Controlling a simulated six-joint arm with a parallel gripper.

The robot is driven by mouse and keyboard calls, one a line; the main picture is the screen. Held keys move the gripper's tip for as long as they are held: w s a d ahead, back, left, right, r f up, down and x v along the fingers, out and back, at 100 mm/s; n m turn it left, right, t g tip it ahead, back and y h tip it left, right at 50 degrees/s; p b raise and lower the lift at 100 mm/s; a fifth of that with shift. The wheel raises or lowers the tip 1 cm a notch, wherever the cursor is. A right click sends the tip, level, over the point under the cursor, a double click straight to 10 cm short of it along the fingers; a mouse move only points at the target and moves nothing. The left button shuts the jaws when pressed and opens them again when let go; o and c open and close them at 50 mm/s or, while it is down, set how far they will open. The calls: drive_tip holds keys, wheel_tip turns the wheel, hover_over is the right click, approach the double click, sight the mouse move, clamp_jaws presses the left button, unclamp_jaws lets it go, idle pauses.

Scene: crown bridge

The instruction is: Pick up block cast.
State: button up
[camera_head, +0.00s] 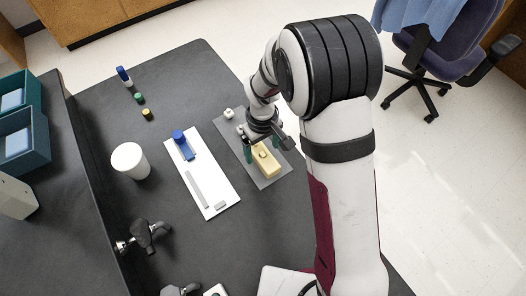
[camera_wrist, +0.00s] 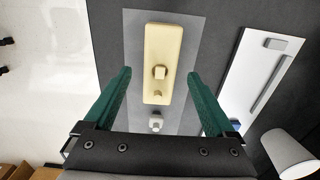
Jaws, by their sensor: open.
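The block cast, a cream-yellow block (camera_head: 265,163), lies on a grey mat (camera_head: 268,180) on the dark bench. In the wrist view the block (camera_wrist: 161,40) shows two small raised, tooth-like shapes toward its near end. My gripper (camera_head: 261,149) is over the mat at the near end of the block in the wrist view. Its green fingers (camera_wrist: 160,74) are open, one on each side of the block's line, with visible gaps and nothing held. A small white crown-like piece (camera_wrist: 156,122) lies on the mat beyond the block's end, between the fingers.
A white tray (camera_head: 190,157) with a blue item (camera_head: 182,143) and grey strips lies left of the mat. A white cup (camera_head: 130,160) and small capped bottles (camera_head: 124,76) stand farther left. Teal bins (camera_head: 22,140) are at the far left.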

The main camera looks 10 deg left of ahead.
wheel_tip(320, 180, down, 2)
drive_tip(key=shift+f, duration=0.15)
clamp_jaws()
idle(0.3)
